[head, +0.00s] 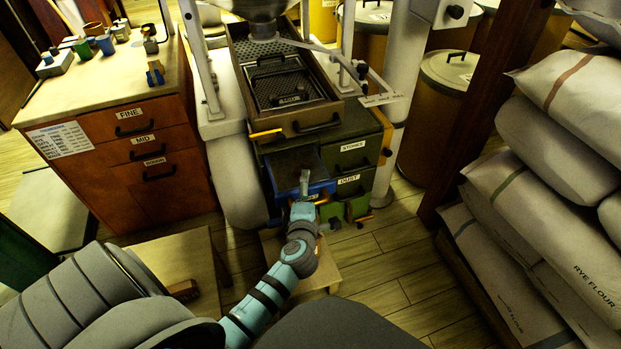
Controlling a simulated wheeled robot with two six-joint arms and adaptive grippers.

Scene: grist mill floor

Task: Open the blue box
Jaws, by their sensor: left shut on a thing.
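The blue box (321,186) sits low in the middle of the head view, at the front of the dark machine. Its blue front edge shows, and a dark top or interior (287,163) lies behind it; I cannot tell which. My left gripper (304,184) is at the front of the blue box, at the end of my teal arm coming up from below. It is shut on the front of the box, probably its handle, which the fingers hide. My right gripper is not in view.
A dark wooden tray with a mesh (288,82) stands above the box. Drawers labelled STONES (353,147) and DUST (349,181) are to the right. A wooden cabinet (150,150) stands left, and flour sacks (540,210) are stacked right. Plank floor (385,270) lies open between.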

